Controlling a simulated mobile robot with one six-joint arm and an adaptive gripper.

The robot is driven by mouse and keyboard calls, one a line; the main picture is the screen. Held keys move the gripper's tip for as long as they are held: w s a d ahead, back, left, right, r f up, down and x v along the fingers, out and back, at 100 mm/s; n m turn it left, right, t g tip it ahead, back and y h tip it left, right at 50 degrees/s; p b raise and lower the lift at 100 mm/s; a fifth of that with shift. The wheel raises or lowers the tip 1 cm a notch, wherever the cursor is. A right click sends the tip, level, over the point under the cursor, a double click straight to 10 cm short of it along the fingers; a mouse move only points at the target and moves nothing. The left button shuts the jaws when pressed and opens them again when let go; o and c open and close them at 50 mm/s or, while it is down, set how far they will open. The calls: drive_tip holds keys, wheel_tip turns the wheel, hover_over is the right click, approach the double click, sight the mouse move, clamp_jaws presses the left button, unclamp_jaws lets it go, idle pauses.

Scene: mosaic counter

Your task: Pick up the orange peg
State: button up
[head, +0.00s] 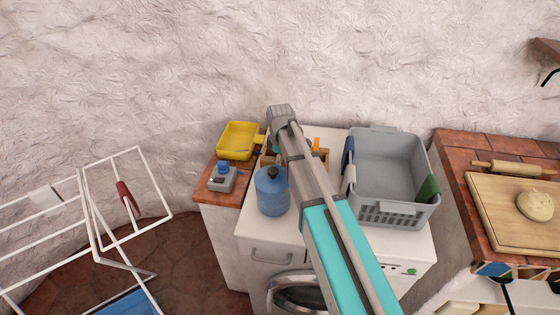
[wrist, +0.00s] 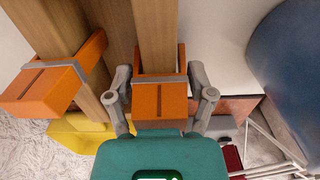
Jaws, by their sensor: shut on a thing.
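In the wrist view an orange peg (wrist: 160,101) with a grey metal band is between the two grey fingers of my gripper (wrist: 160,92), which is shut on it. The peg sits around a wooden slat (wrist: 156,35); I cannot tell whether it is still clamped to it. A second orange peg (wrist: 55,85) is on another slat to the left, tilted. In the head view my arm covers most of the wooden holder (head: 322,157) on the washing machine. A bit of orange (head: 316,143) shows there. The gripper's fingertips are hidden in the head view.
A blue jug (head: 271,192) stands left of my arm and a grey basket (head: 386,165) stands right of it, on the white washing machine (head: 262,235). A yellow tray (head: 239,141) and a small grey-and-blue item (head: 222,178) are on the tiled ledge at left.

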drive_tip(key=shift+r, duration=0.2)
idle(0.3)
wheel_tip(320, 180, up, 10)
drive_tip(key=p, duration=1)
drive_tip(key=shift+f, duration=0.2)
drive_tip(key=shift+r, duration=0.1)
idle(0.3)
wheel_tip(320, 180, up, 8)
drive_tip(key=p, duration=0.8)
drive_tip(key=shift+s+f, duration=0.1)
drive_tip(key=shift+f, duration=0.1)
